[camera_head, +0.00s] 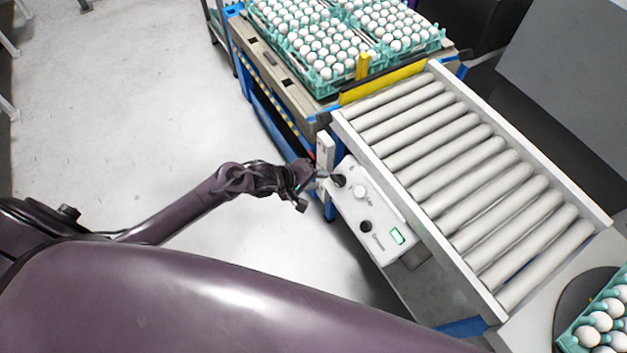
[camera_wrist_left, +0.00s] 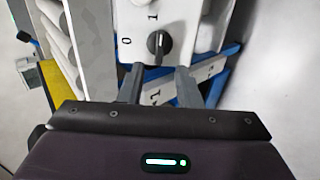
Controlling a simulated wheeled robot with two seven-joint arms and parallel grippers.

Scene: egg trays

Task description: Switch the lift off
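The white control panel (camera_head: 372,212) is fixed to the side of the roller conveyor. Its black rotary switch (camera_head: 338,180) is at the end near my left gripper (camera_head: 318,175). In the left wrist view the switch (camera_wrist_left: 158,43) stands between the marks 0, at its left, and 1, above it; its white pointer line points up, towards the 1. The left gripper's two fingers (camera_wrist_left: 160,85) are apart with nothing between them. Their tips are just short of the switch, one towards each side. My right gripper is not in view.
The panel also bears a white button (camera_head: 360,191), a second black knob (camera_head: 365,227) and a lit green indicator (camera_head: 397,236). Egg trays (camera_head: 328,82) stand on the table behind the conveyor rollers (camera_head: 455,165). Another egg tray (camera_head: 590,318) is at lower right.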

